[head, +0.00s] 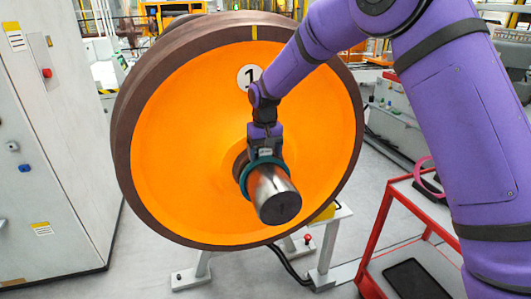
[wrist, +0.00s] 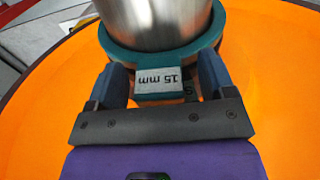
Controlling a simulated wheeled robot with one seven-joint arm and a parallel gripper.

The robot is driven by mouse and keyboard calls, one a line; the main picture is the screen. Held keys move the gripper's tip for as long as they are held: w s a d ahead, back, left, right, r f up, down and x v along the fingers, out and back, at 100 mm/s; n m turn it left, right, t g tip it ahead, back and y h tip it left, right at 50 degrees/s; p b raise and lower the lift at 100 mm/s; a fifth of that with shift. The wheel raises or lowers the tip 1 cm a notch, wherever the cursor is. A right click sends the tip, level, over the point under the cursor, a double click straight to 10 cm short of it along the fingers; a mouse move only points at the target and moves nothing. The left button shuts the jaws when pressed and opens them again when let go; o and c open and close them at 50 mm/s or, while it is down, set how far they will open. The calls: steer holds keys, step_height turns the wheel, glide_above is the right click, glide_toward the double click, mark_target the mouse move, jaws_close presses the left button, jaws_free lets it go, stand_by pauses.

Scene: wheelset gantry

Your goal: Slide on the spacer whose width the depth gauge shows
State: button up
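A teal spacer ring (head: 262,162) is around the steel axle stub (head: 277,196), which sticks out of the orange wheel (head: 190,140). The stub's free end shows beyond the ring. My gripper (head: 266,148) comes from above. In the wrist view, the spacer (wrist: 120,47) has a pale label reading 15 mm, upside down. The axle (wrist: 160,20) passes through the ring. How far the ring is from the wheel hub is hard to tell. I see no depth gauge reading.
A red trolley (head: 378,235) stands at the right, with a black pad (head: 412,278) and a pink ring (head: 424,170) on it. A grey cabinet (head: 60,190) is at the left. The wheel rests over a pale stand (head: 327,250). The floor in front is partly free.

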stand_by(0.3)
step_height(320, 180, up, 10)
steer(key=shift+f, duration=0.25)
steer(key=shift+r, duration=0.65)
